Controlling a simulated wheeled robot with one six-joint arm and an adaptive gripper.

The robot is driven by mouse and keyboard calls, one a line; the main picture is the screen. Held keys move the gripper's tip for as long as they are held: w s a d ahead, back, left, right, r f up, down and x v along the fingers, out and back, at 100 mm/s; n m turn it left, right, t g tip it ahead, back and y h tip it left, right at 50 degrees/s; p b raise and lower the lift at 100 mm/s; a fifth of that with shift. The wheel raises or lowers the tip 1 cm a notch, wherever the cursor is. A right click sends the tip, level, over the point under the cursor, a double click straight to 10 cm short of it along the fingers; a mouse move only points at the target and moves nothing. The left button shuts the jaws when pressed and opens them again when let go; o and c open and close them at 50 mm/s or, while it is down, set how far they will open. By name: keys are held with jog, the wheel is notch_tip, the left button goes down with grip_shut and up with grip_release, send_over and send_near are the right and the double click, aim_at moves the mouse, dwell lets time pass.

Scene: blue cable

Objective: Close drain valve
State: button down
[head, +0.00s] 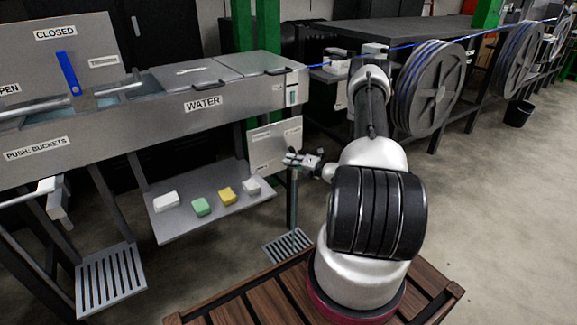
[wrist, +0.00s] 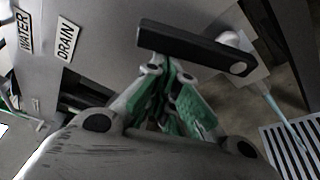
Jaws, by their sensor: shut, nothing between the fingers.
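The drain valve's black lever (wrist: 190,48) shows in the wrist view beside the DRAIN label (wrist: 67,42). It slants down from upper left to a round pivot at its right end. A grey pipe end beside the lever has a pale blue stream (wrist: 272,98) below it, running toward a floor grate. My gripper (wrist: 172,72) is shut and empty, its green-padded fingertips just below the lever; I cannot tell if they touch it. In the head view my gripper (head: 303,160) is beside the grey labelled panel (head: 275,145) under the water trough; the lever cannot be made out there.
The grey trough (head: 235,98) stands above and left of my gripper. A low shelf (head: 170,228) holds several small blocks. The grate (head: 287,245) lies on the floor beside a table leg.

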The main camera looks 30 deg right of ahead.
aim_at(293, 152)
jog(key=d+r+m, duration=0.1)
jog(key=d+r+m+t, duration=0.1)
jog(key=m, duration=0.1)
jog(key=shift+d+y, duration=0.25)
jog(key=shift+y, duration=0.15)
jog(key=shift+w+d+r, duration=0.1)
jog(key=shift+d, duration=0.1)
dwell(0.4)
jog(key=shift+a, duration=0.1)
